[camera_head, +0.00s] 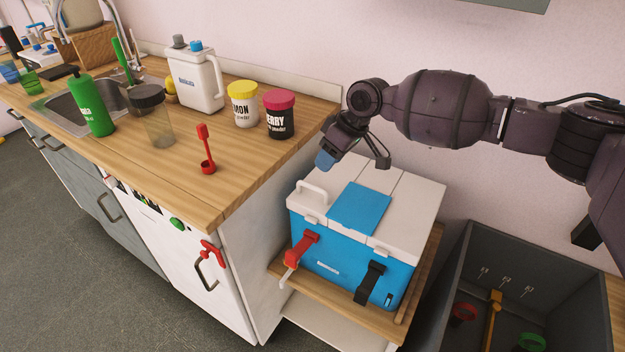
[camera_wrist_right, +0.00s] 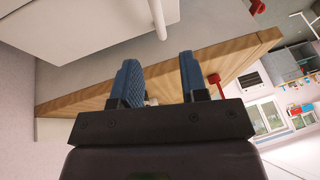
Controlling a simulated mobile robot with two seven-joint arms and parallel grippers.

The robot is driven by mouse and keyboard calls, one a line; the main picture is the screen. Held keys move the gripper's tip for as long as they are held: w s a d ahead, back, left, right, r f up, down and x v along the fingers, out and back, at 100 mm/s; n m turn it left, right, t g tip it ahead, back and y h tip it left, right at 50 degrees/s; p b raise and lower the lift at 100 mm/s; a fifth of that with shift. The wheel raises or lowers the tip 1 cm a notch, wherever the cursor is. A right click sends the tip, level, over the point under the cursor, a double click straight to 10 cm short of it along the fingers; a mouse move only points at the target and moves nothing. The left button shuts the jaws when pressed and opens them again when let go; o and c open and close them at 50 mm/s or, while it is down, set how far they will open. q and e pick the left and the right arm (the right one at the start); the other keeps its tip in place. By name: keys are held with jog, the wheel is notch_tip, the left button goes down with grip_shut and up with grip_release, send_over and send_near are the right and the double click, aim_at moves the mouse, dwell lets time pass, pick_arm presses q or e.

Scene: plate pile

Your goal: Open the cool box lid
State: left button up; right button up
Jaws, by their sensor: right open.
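The cool box (camera_head: 345,268) has a blue body and a white lid (camera_head: 405,205) with a blue panel in its middle. It stands on a wooden shelf beside the counter. The lid lies shut. A white handle (camera_head: 313,190) rises at its left side, and a white handle bar also shows in the right wrist view (camera_wrist_right: 158,16). A red latch (camera_head: 302,247) and a black latch (camera_head: 370,284) are on the front. My right gripper (camera_head: 354,162) is open and empty above the lid's back left part, apart from the handle. My left gripper is out of view.
The wooden counter (camera_head: 240,165) is left of the box, with a red ladle-like tool (camera_head: 207,150), a yellow-lidded jar (camera_head: 243,105) and a pink-lidded jar (camera_head: 280,115) near its edge. The wall is close behind. A dark grey crate (camera_head: 460,250) stands at the right.

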jog(key=b+x, duration=0.1)
jog(key=x, duration=0.7)
grip_shut()
